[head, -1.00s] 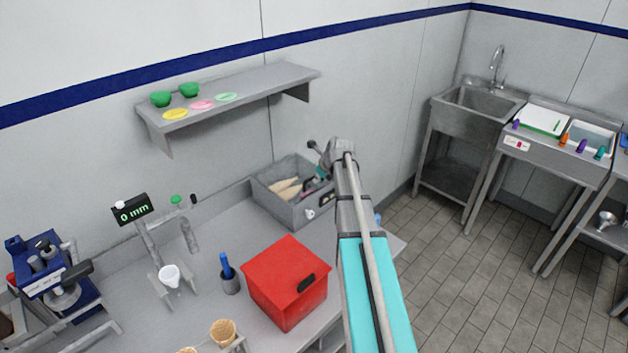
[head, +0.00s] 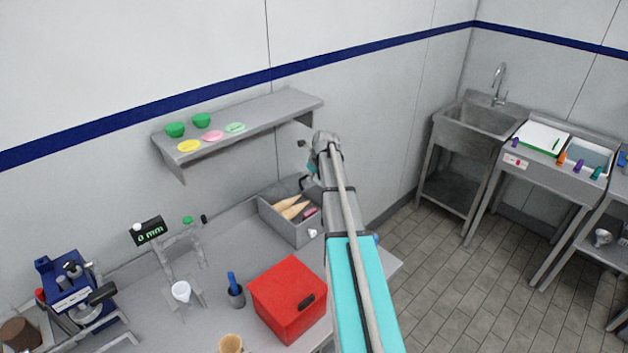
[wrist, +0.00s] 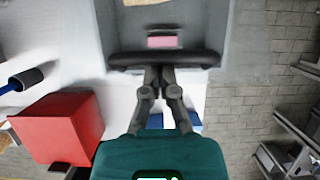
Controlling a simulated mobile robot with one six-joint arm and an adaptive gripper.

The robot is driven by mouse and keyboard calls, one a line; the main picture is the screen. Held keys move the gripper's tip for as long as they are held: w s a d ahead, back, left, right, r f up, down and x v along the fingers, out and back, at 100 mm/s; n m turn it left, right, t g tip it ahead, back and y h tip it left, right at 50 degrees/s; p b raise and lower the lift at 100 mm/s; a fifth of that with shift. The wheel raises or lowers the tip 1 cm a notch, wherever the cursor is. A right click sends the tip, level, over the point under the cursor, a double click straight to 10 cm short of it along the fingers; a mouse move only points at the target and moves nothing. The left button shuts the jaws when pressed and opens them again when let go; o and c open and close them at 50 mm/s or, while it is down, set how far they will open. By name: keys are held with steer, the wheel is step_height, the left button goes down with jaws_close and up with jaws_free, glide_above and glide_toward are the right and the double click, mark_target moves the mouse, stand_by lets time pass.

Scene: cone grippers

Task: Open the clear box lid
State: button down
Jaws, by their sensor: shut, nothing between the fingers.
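The grey box (head: 283,228) stands at the far right of the counter, with tan cones (head: 292,208) and a small pink item inside. A clear lid is hard to make out. In the wrist view a dark curved bar (wrist: 192,57), which looks like a handle, crosses in front of the grey box (wrist: 222,25) and the pink item (wrist: 163,42). My gripper (wrist: 160,72) is shut and empty, with its fingertips at the middle of this bar; whether they touch it I cannot tell. In the head view my arm hides the fingertips.
A red box (head: 287,300) with a black handle stands nearer on the counter. A wall shelf (head: 262,115) with green bowls hangs above. The floor (head: 440,270) on the right is clear.

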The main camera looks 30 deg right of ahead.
steer(key=w+a+r+p, duration=0.1)
steer(key=w+r+p, duration=0.5)
steer(key=w+r, duration=0.1)
steer(key=shift+w+a, duration=0.15)
steer(key=shift+w, duration=0.1)
steer(key=c, duration=1.3)
jaws_free()
steer(key=shift+c, duration=0.2)
